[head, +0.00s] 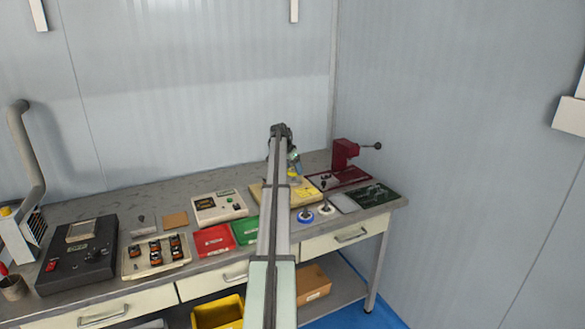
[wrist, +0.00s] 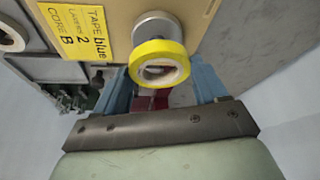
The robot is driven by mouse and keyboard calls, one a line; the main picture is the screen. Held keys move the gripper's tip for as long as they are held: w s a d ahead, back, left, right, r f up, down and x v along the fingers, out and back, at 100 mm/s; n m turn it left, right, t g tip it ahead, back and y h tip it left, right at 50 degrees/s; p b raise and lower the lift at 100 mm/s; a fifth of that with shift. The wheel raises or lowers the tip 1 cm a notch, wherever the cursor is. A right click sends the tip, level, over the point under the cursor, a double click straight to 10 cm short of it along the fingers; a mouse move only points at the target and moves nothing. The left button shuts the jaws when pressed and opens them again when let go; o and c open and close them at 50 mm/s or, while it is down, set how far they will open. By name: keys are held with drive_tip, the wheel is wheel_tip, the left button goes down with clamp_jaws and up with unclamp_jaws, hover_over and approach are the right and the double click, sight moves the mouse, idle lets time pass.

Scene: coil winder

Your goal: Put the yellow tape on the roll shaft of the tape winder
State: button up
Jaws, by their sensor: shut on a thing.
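The yellow tape (wrist: 150,52) is a roll with a pale core, between the blue fingers of my gripper (wrist: 160,78) in the wrist view. My gripper is shut on it. A grey metal cylinder (wrist: 153,24), seemingly the roll shaft, stands right behind the tape. I cannot tell whether the tape touches it or is around it. In the head view my gripper (head: 293,163) is over the beige base of the winder (head: 265,194), with a bit of yellow tape (head: 293,174) showing; my arm hides much of the winder.
A yellow card (wrist: 78,32) reads "TAPE blue, LAYERS 2, CORE B". A blue roll (head: 306,217) and a white roll (head: 326,209) are near the table's front edge. A dark red press (head: 345,153) stands to the right. Green (head: 245,231) and red (head: 213,240) trays lie left of my arm.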

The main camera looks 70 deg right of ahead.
sight(292, 181)
drive_tip(key=shift+f, duration=1.8)
drive_tip(key=o, duration=1.1)
drive_tip(key=v, duration=1.3)
drive_tip(key=shift+r, duration=0.4)
drive_tip(key=shift+a, duration=0.1)
